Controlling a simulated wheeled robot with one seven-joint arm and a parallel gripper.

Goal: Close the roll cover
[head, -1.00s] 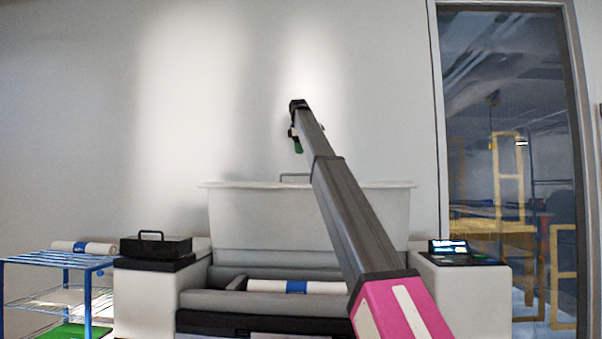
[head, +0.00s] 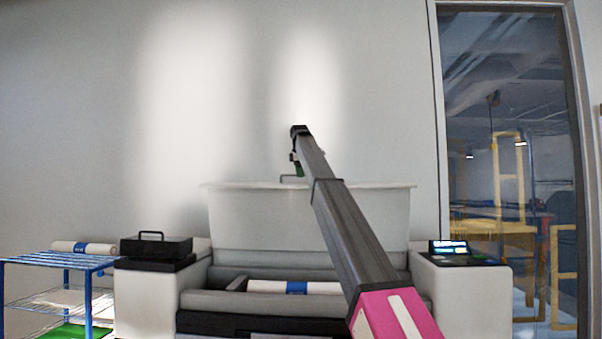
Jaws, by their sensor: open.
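The roll cover (head: 265,222) is a pale grey panel standing raised at the back of a wide printer. A dark handle (head: 288,178) shows at its top edge. Below the cover, a white roll with a blue band (head: 270,287) lies in the open bay. My arm reaches up over the printer from the lower right. My gripper (head: 299,169) is at the arm's far end, small in view, close to the handle and mostly hidden by the arm. I cannot tell whether it touches the handle.
A black box with a handle (head: 156,246) sits on the printer's left end. A control panel with a lit screen (head: 449,247) is on its right end. A blue wire rack (head: 60,262) with another roll (head: 84,248) stands at left. A glass door (head: 520,150) is at right.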

